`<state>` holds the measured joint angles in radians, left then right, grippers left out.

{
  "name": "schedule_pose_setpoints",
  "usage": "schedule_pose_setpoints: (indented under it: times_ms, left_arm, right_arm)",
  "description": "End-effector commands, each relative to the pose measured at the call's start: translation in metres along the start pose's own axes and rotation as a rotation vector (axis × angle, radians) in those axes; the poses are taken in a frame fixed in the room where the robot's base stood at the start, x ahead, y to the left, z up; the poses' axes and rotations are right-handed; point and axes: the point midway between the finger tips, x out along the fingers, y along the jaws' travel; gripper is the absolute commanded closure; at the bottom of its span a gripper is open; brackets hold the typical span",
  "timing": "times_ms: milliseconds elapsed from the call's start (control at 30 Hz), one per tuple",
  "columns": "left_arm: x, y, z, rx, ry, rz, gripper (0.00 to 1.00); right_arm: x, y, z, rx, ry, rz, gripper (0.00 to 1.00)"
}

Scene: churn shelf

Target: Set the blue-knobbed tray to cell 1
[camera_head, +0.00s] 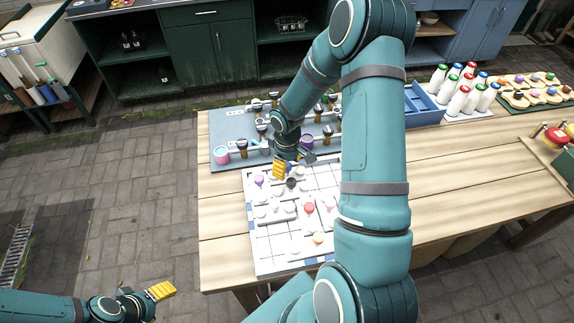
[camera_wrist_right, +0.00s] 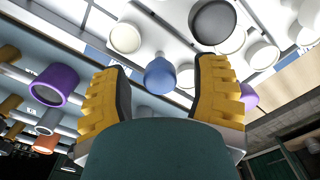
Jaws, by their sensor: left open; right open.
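A white gridded board (camera_head: 262,250) lies on the table with several white trays on it, some with coloured knobs. The blue knob (camera_wrist_right: 160,76) shows in the right wrist view between the two yellow fingers, a little beyond their tips; its tray is mostly hidden there. In the head view my right gripper (camera_head: 280,170) covers that spot at the board's far left edge. It is open and not closed on the knob. My left gripper (camera_head: 160,291) is open and empty, off the table at lower left. I cannot read any cell numbers, so cell 1 is not identifiable.
A purple knob (camera_head: 258,179), black knob (camera_head: 291,184) and red knob (camera_head: 309,208) stand close to the right gripper. A blue-grey mat (camera_head: 222,128) with cups and tools lies behind the board. My right arm hides the board's right part. Bottles (camera_head: 458,101) stand farther right.

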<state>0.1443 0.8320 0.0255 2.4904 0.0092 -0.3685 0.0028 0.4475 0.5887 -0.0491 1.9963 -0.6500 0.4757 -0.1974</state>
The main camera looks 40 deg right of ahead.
Motion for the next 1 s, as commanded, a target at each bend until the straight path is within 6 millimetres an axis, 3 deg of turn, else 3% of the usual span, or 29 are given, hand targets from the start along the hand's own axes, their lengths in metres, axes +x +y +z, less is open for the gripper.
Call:
schedule_pose_setpoints:
  times_ms: [267,433,667,1000]
  left_arm:
    - [0.000,0.000,0.000,0.000,0.000,0.000,0.39]
    - [0.000,0.000,0.000,0.000,0.000,0.000,0.39]
    - [-0.001,0.001,0.000,0.000,0.000,0.000,0.39]
    - [-0.017,0.006,-0.002,0.001,-0.001,0.003,0.39]
  right_arm:
    - [0.001,0.000,0.000,0.000,0.000,0.000,0.40]
    - [0.000,0.000,0.000,0.000,0.000,0.000,1.00]
    - [0.000,0.005,0.005,0.004,0.000,0.000,1.00]
    - [-0.001,0.067,0.067,0.008,-0.001,0.000,1.00]
